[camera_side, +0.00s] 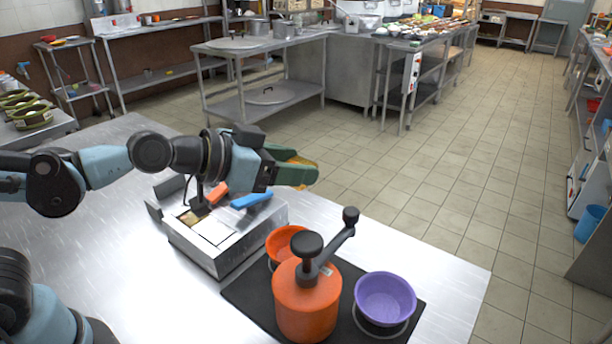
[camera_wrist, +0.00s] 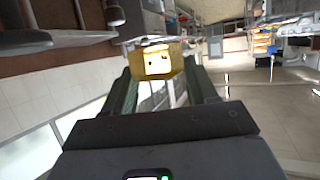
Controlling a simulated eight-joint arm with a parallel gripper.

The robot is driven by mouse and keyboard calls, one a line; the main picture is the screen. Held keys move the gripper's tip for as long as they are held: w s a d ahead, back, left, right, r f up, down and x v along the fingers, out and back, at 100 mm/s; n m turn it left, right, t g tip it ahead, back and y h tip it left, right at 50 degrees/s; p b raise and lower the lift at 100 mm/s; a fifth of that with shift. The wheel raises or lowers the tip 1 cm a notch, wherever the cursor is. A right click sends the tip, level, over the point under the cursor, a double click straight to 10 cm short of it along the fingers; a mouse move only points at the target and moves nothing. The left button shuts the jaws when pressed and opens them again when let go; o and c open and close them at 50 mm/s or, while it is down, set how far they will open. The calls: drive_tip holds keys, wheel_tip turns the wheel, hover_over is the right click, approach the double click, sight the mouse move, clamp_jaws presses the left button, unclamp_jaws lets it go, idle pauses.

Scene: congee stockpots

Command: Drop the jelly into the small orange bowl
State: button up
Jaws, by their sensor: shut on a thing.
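My gripper (camera_side: 300,170) points to the right, level above the steel table. It is shut on the jelly (camera_wrist: 157,64), a yellow block between the fingertips in the wrist view. In the side view only a thin yellow-orange edge of the jelly (camera_side: 306,162) shows past the green fingers. The small orange bowl (camera_side: 279,242) stands below and to the left of the fingertips in the picture. It is partly hidden behind an orange pot with a black crank (camera_side: 308,305).
A purple bowl (camera_side: 385,296) stands to the right of the pot on a black mat (camera_side: 246,297). A metal box (camera_side: 222,245) with orange and blue handles (camera_side: 251,200) lies below my gripper. The table's right edge is close to the purple bowl.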

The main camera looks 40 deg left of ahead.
wheel_tip(320, 180, down, 10)
drive_tip(key=shift+f, duration=0.15)
idle(1.1)
drive_tip(key=o, duration=1.1)
drive_tip(key=shift+o, duration=0.2)
drive_tip(key=s+a+r, duration=0.1)
drive_tip(key=s+r, duration=0.3)
drive_tip(key=r, duration=0.5)
drive_tip(key=shift+s+a, duration=0.15)
drive_tip(key=shift+a, duration=0.2)
idle(0.3)
